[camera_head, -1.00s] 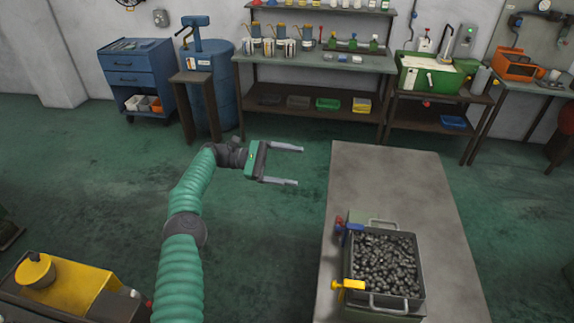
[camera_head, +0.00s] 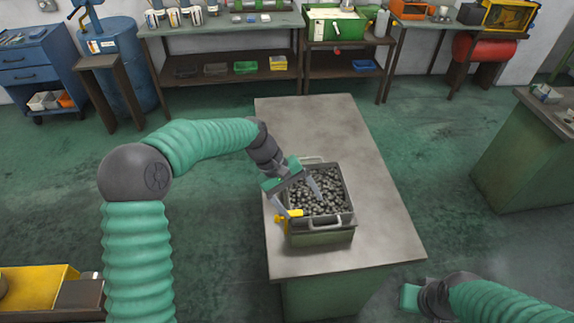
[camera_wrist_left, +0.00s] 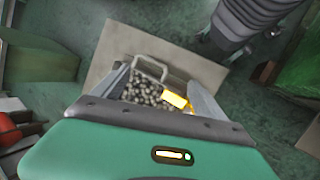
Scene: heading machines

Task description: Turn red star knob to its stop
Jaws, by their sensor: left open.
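The red star knob is not visible now; my left gripper covers the left side of the bin where it showed before. The bin (camera_head: 318,239) is a dark green box full of small dark metal parts, with a yellow fitting (camera_head: 290,214) at its near left corner. My left gripper (camera_head: 303,206) is open over the bin's left side, one finger above the parts and the other near the yellow fitting. In the left wrist view, the yellow fitting (camera_wrist_left: 175,99) and the bin's parts (camera_wrist_left: 145,90) show between the open fingers. My right gripper (camera_head: 410,297) is low at right, its fingers not discernible.
The bin stands on a grey-topped table (camera_head: 360,180) with clear room behind and to the right of it. A green cabinet (camera_head: 520,155) stands at right. Benches with shelves (camera_head: 225,35) line the back wall.

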